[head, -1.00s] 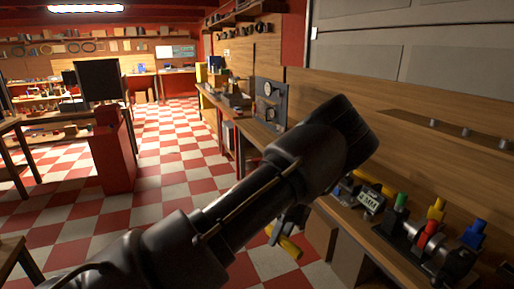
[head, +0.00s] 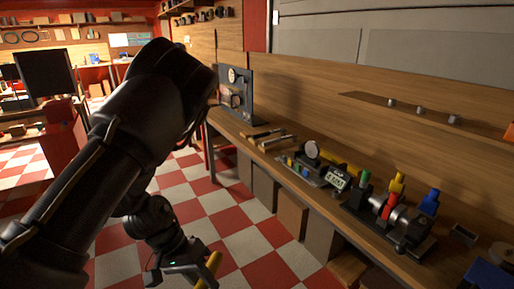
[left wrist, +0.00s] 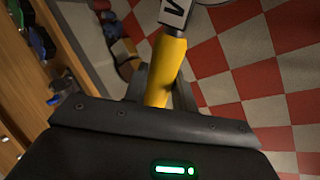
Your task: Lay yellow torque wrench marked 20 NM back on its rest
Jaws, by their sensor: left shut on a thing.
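My left gripper (head: 197,274) is at the bottom of the head view, low in front of the workbench and over the floor. It is shut on the yellow torque wrench (head: 211,265), of which only a short yellow part shows there. In the left wrist view the wrench's yellow handle (left wrist: 169,62) lies between the fingers of the left gripper (left wrist: 162,88), with a black part and a white label beyond. The 20 NM marking cannot be read. I cannot make out the wrench's rest for certain. My right gripper is in neither view.
The wooden workbench (head: 241,129) runs along the right wall. On it stand a grey upright panel (head: 238,88), a digital display unit (head: 338,178), a long yellow tool (head: 341,161) and a fixture with coloured handles (head: 391,207). Boxes (head: 291,213) stand below; checkered floor is open.

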